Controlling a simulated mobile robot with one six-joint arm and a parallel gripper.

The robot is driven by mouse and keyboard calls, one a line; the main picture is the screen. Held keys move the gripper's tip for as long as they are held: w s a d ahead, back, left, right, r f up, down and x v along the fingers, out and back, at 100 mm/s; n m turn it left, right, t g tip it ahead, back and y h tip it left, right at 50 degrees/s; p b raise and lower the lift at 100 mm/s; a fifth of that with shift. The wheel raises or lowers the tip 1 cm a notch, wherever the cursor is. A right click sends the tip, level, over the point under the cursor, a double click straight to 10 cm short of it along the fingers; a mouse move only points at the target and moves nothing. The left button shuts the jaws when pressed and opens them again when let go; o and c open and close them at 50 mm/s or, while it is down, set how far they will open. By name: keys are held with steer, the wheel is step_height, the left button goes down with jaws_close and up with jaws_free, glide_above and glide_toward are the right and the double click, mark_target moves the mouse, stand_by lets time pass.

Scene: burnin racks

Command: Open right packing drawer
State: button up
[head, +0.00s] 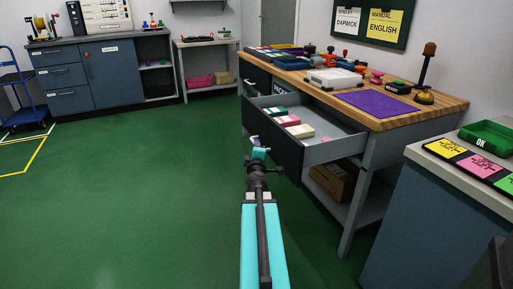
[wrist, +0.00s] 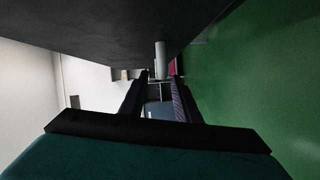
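The right packing drawer (head: 335,151) is pulled well out from under the wooden-topped bench in the head view. Its dark front panel (head: 275,143) faces left, and green, pink and cream packets lie inside. My gripper (head: 259,152) is at the outer side of that front. In the wrist view its two dark fingers (wrist: 161,75) are apart. A pale upright bar (wrist: 160,56), seemingly the drawer handle, shows between the fingertips, beside a large dark surface like the drawer front. I cannot tell whether the fingers touch the bar.
The bench (head: 430,101) carries a purple mat (head: 378,104), a white device and a lamp. A cardboard box (head: 334,180) sits on its lower shelf. A blue-grey cabinet with a green tray (head: 487,137) stands right. Green floor (head: 130,190) is clear on the left.

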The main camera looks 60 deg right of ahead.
steer(key=shift+v, duration=1.4)
